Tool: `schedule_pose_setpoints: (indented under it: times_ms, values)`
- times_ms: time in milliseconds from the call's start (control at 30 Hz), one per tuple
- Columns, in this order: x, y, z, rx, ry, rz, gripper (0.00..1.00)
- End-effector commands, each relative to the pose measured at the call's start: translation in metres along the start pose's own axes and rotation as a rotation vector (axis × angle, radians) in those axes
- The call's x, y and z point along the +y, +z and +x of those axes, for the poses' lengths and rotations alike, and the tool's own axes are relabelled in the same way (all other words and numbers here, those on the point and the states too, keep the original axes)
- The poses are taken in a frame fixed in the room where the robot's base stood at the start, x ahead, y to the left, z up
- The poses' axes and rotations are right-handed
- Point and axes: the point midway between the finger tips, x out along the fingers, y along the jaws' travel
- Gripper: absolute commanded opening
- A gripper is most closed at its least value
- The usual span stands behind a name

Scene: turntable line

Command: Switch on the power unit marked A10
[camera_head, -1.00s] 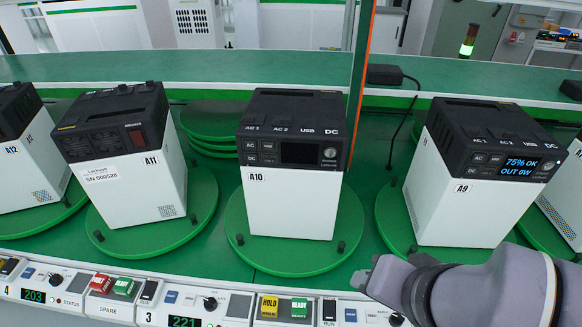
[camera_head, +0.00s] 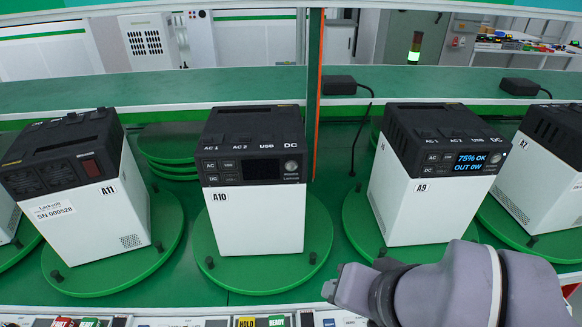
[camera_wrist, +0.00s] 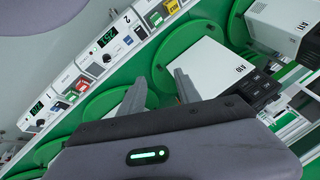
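The power unit A10 (camera_head: 258,222) is a white box with a black top, upright on a green turntable (camera_head: 262,271) in the middle of the head view. Its front screen (camera_head: 261,169) is dark, and a round button (camera_head: 291,166) sits to the right of the screen. In the wrist view A10 (camera_wrist: 216,72) lies turned on its side in the picture, just beyond the fingers. My gripper (camera_wrist: 160,78) has its two fingers apart with nothing between them. In the head view my wrist (camera_head: 380,290) is low, right of A10 and in front of A9; the fingertips are not clear there.
Unit A9 (camera_head: 425,215), to the right, has a lit screen reading 75% OK, OUT 0W. Unit A11 (camera_head: 95,225) stands left, turned to show a vented side. A control panel (camera_head: 185,322) runs along the front edge. An orange-edged post (camera_head: 316,95) rises behind A10.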

Motion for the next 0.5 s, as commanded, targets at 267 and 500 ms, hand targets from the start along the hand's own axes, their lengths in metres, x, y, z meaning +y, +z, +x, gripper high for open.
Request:
schedule_pose_setpoints:
  times_ms: [267, 500]
  values:
    - [0.0000, 0.0000, 0.0000, 0.000, 0.000, 0.000, 0.16]
    - [0.0000, 0.0000, 0.0000, 0.000, 0.000, 0.000, 0.00]
